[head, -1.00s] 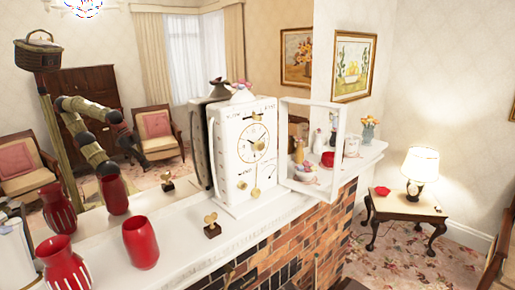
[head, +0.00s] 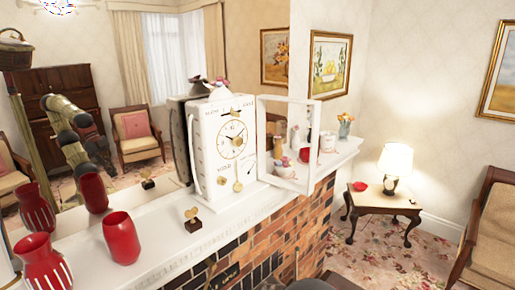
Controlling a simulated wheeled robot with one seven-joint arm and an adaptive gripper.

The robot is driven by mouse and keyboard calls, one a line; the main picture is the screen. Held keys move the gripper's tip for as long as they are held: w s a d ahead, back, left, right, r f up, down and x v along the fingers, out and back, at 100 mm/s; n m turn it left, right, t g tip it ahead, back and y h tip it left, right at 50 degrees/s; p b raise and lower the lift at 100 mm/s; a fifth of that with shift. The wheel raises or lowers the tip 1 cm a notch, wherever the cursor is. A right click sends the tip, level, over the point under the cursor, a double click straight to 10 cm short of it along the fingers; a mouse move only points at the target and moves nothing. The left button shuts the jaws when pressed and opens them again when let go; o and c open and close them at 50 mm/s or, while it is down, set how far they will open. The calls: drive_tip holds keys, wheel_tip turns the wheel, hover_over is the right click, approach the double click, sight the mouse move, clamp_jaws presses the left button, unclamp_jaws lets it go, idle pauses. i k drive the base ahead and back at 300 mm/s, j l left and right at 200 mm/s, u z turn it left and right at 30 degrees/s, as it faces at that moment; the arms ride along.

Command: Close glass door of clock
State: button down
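The white clock (head: 222,150) stands upright on the white mantel, with a gold-ringed dial and a pendulum on its front. Its glass door (head: 262,140) is a white-framed pane that stands wide open, swung out to the right of the clock. Small items on the mantel show through the glass. My gripper is not directly in view, and nothing of mine is seen touching the door. A jointed olive and black arm, seemingly mine, shows only as a reflection in the mirror at left; its fingers cannot be made out.
Several red vases (head: 122,238) stand at the left of the mantel (head: 165,243). A small gold ornament (head: 193,220) sits in front of the clock. Figurines and a flower vase (head: 344,128) stand beyond the door. A lamp table (head: 382,205) and an armchair (head: 490,235) are at right.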

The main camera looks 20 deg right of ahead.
sight(315, 137)
drive_tip(key=l+u, duration=0.85)
drive_tip(key=k+l+u, duration=0.1)
drive_tip(key=l+u, duration=0.35)
drive_tip(key=k+l, duration=0.15)
drive_tip(key=l, duration=0.3)
drive_tip(key=k+l+u, duration=0.15)
drive_tip(key=l, duration=0.3)
drive_tip(key=k+l, duration=0.2)
drive_tip(key=l, duration=0.2)
drive_tip(key=k+l+u, duration=0.1)
drive_tip(key=l, duration=0.35)
drive_tip(key=k+l, duration=0.3)
drive_tip(key=k+l+u, duration=0.15)
drive_tip(key=l, duration=0.35)
